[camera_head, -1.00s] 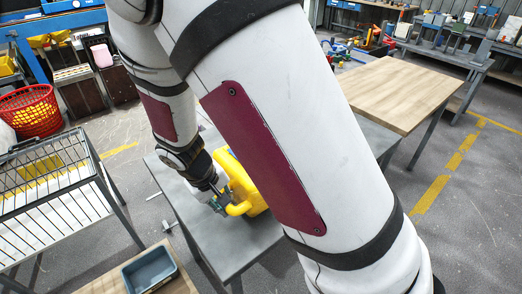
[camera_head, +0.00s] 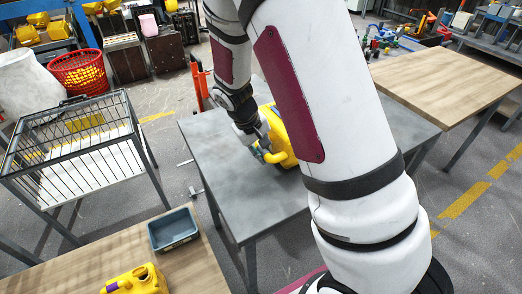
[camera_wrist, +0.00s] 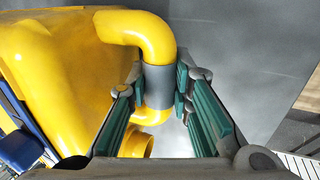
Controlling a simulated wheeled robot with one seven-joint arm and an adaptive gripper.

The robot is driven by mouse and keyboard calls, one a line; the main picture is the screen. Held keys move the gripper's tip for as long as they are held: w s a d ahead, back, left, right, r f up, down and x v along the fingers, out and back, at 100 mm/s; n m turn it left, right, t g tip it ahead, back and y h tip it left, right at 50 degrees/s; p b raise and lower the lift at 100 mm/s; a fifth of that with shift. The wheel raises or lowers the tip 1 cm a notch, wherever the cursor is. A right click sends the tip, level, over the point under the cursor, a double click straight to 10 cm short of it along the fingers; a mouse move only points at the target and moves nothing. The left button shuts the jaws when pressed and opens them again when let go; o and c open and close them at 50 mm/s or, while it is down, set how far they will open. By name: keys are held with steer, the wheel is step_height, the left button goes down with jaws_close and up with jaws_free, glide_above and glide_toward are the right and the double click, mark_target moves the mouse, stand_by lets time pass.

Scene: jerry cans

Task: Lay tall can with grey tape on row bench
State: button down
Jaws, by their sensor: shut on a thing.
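A yellow can (camera_head: 283,142) is partly hidden behind my arm, on or just above a grey-topped bench (camera_head: 225,180); contact with the top cannot be told. In the wrist view the can (camera_wrist: 60,70) fills the left side, and its curved handle carries a band of grey tape (camera_wrist: 158,86). My gripper (camera_head: 262,150) is shut on the handle; in the wrist view its green-padded fingers (camera_wrist: 162,92) stand either side of the taped part. The can's spout opening points toward the bottom of that view. Which table is the row bench cannot be told.
Another yellow can with a purple band (camera_head: 135,281) and a blue-grey tray (camera_head: 173,229) are on a wooden table at lower left. A wire-sided rack (camera_head: 75,150) stands left of the grey bench. A wooden-topped table (camera_head: 445,85) adjoins at right. The grey bench's left part is clear.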

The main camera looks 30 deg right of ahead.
steer(key=w, duration=0.2)
steer(key=w+d, duration=0.1)
steer(key=w, duration=0.1)
steer(key=shift+f, duration=0.25)
steer(key=shift+f+p, duration=0.35)
steer(key=shift+f, duration=1.3)
steer(key=c, duration=1.4)
jaws_free()
steer(key=shift+c, duration=0.2)
steer(key=s+a+r+t+y, duration=0.1)
steer(key=s+a+r, duration=0.15)
steer(key=r, duration=0.75)
steer(key=s+a+r, duration=0.2)
steer(key=s+r, duration=0.1)
steer(key=r, duration=0.7)
steer(key=s+a+r+t+y, duration=0.1)
steer(key=s+r, duration=0.4)
steer(key=s, duration=0.5)
steer(key=s+a+r+t+y, duration=0.1)
steer(key=s+a+r+t, duration=0.2)
steer(key=s, duration=0.8)
step_height(320, 180, up, 3)
steer(key=shift+a+f+y+b, duration=0.2)
steer(key=shift+y+b, duration=0.2)
steer(key=shift+b, duration=0.05)
